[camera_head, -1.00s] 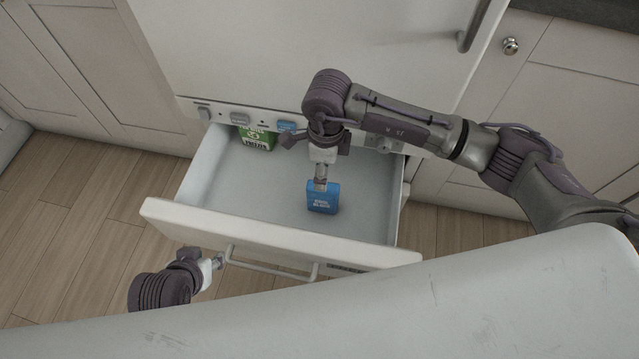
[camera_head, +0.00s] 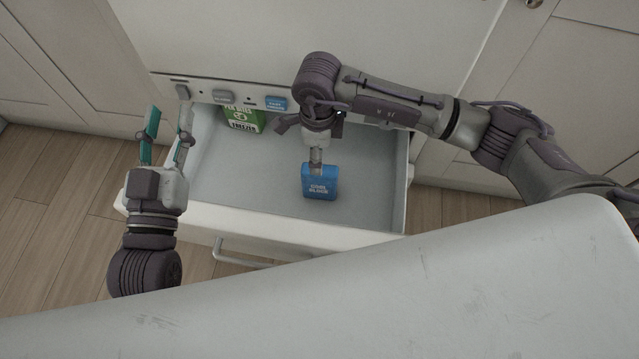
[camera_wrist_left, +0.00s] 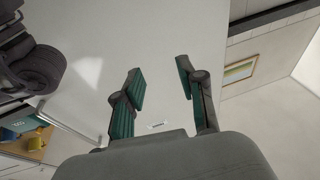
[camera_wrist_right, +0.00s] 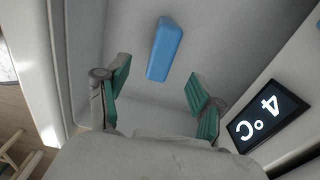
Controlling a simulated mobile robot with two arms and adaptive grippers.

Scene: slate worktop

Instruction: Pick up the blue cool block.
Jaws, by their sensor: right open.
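The blue cool block (camera_head: 320,183) stands in the pulled-out drawer (camera_head: 375,185), towards its front right. My right gripper (camera_head: 316,160) reaches down over the drawer and partly covers the block's top edge in the head view. In the right wrist view the block (camera_wrist_right: 165,48) lies ahead of the open, empty fingers (camera_wrist_right: 160,85), roughly centred between them and apart from both. My left gripper (camera_head: 167,135) is raised at the drawer's left side, open and empty. Its spread fingers also show in the left wrist view (camera_wrist_left: 160,85).
A green printed carton (camera_head: 242,120) stands at the drawer's back left. The drawer front has a bar handle (camera_head: 250,260). A panel with buttons (camera_head: 224,97) runs above the drawer. A 4°C display (camera_wrist_right: 268,115) is beside my right fingers in its wrist view. The drawer's middle is clear.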

